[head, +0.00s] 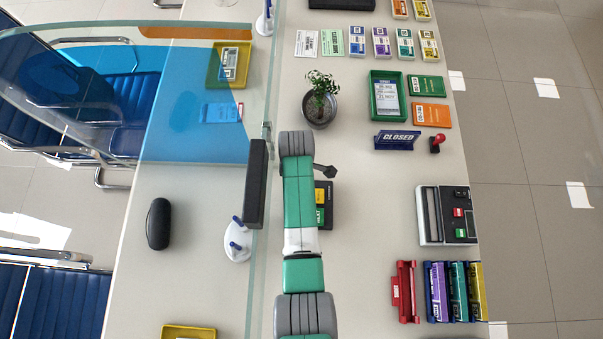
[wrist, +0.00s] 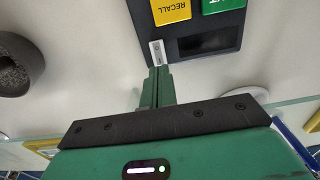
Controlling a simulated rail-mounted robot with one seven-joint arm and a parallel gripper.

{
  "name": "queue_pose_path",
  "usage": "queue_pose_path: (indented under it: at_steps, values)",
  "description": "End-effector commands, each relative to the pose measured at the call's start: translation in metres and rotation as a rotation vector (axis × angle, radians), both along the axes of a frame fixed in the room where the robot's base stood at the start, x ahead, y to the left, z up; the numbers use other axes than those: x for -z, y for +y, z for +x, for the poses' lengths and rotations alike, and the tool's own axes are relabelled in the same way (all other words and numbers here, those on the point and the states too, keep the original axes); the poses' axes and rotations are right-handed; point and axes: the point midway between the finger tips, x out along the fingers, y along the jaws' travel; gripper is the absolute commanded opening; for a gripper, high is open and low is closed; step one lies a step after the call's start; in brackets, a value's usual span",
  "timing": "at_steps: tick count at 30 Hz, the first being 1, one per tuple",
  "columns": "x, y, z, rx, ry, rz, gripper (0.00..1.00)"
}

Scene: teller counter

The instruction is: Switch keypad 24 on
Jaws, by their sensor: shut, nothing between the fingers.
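A black keypad with a yellow RECALL button and a green button lies on the counter, partly hidden under my arm in the head view (head: 328,188). In the wrist view the keypad (wrist: 226,50) is at the top, with a dark display window (wrist: 204,42) and a small pale piece (wrist: 158,53) at its lower left corner. I cannot read a number on it. My gripper (wrist: 157,72) is shut and empty, its tips at that pale piece; I cannot tell whether they touch. The fingers are hidden in the head view.
A glass screen (head: 270,80) runs along the counter left of the keypad. A potted plant (head: 320,100) stands behind it. A grey device with red and green buttons (head: 430,215) and a red stand (head: 405,290) are at right. The counter between keypad and device is clear.

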Motion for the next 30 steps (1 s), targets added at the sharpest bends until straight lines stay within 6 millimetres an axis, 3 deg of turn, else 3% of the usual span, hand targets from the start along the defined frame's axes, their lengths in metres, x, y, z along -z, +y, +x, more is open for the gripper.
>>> queue_pose_path:
  at_steps: [1,12,30]
  values:
    - [-0.011,0.0,0.0,0.0,0.0,0.0,0.0]
    - [-0.043,0.0,0.0,0.001,0.0,0.0,0.0]
    - [-0.045,0.0,0.003,0.006,-0.01,0.001,0.0]
